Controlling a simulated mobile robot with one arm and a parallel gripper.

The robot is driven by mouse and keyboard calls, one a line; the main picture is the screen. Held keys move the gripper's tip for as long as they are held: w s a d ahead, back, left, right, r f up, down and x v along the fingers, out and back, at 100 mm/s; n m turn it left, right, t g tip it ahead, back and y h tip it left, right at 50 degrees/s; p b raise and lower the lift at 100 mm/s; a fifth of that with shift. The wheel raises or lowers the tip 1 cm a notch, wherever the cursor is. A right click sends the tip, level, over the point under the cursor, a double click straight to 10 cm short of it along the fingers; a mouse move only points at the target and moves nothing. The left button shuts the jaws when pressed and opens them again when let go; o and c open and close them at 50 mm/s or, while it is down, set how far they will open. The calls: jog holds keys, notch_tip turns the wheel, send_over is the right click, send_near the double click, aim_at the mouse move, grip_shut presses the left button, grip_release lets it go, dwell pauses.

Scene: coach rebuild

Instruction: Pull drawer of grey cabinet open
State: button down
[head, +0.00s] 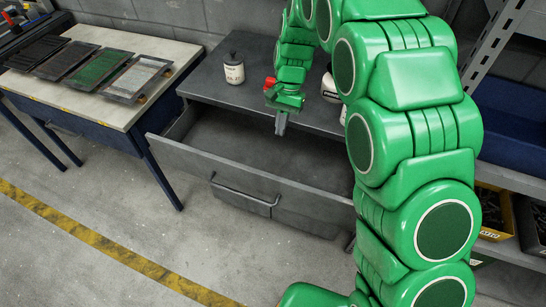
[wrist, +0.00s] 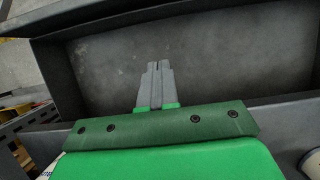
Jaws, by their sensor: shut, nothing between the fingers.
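The grey cabinet (head: 264,60) stands against the wall in the head view. Its drawer (head: 178,154) is pulled well out, and its dark inside shows. The bar handle (head: 243,191) runs along the drawer front. My gripper (head: 280,130) is over the open drawer, behind the drawer front and apart from the handle. In the wrist view my gripper (wrist: 158,66) has its fingers together with nothing between them, above the bare drawer floor (wrist: 210,60). The handle does not show in the wrist view.
A dark-capped white bottle (head: 233,70) stands on the cabinet top. A bench (head: 140,48) with several flat frames is at the left. Shelving with bins (head: 490,205) stands at the right, partly behind my arm. The floor in front of the drawer is clear.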

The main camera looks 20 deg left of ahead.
aim_at(260, 189)
jog(key=s+f, duration=0.7)
jog(key=f, duration=0.2)
jog(key=shift+s, duration=0.3)
dwell(0.4)
jog(key=s, duration=0.9)
jog(key=shift+f, duration=0.1)
jog(key=shift+w, duration=0.15)
